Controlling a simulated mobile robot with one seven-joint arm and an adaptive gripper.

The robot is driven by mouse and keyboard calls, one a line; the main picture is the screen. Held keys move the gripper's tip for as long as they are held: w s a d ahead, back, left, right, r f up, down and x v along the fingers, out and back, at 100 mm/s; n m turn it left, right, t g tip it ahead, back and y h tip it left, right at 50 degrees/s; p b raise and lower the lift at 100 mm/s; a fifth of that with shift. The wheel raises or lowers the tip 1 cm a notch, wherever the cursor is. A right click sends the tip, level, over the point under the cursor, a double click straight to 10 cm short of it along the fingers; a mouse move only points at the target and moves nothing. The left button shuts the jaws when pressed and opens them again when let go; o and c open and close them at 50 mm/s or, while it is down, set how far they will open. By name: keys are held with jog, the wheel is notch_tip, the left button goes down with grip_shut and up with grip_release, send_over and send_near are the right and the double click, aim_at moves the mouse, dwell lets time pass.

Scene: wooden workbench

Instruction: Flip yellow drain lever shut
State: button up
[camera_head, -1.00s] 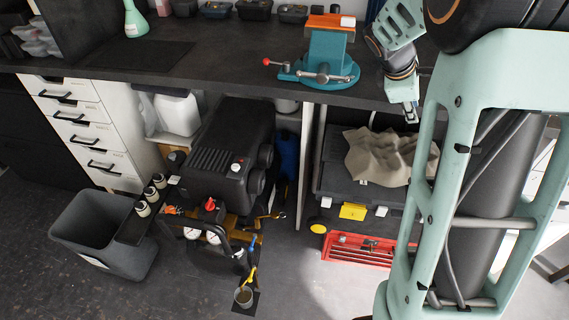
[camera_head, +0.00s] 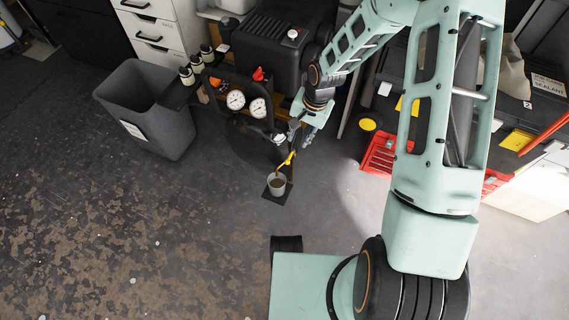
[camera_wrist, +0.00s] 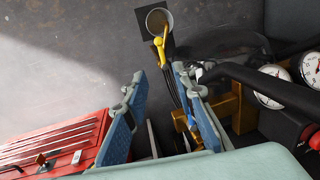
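The yellow drain lever (camera_head: 287,160) is low on the front of the black compressor (camera_head: 268,45), just above a small grey cup (camera_head: 277,188). In the wrist view the yellow lever (camera_wrist: 160,50) shows beyond my fingertips, beside the cup's rim (camera_wrist: 149,12). My gripper (camera_head: 298,136) is close above the lever in the head view, partly covering the compressor's lower fittings. In the wrist view my gripper (camera_wrist: 159,75) has its two blue-padded fingers spread with nothing between them. The lever appears in line with the gap, apart from the fingers. The valve body is partly hidden.
Two gauges (camera_head: 247,103) and the black tube frame (camera_head: 268,82) stand left of my gripper; in the wrist view the frame (camera_wrist: 258,80) is right of my right finger. A red tool tray (camera_head: 379,155) lies right. A grey bin (camera_head: 150,115) stands left. Front floor is clear.

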aim_at(290, 157)
jog(key=f+b, duration=0.1)
jog(key=f, duration=0.2)
jog(key=a+f+b, duration=0.1)
jog(key=f, duration=0.3)
jog(key=a+f+b, duration=0.1)
jog(key=f, duration=0.3)
jog(key=shift+w+a+b, duration=0.15)
jog(key=shift+w+b, duration=0.15)
jog(key=shift+b, duration=0.1)
jog(key=shift+r, duration=0.1)
grip_shut()
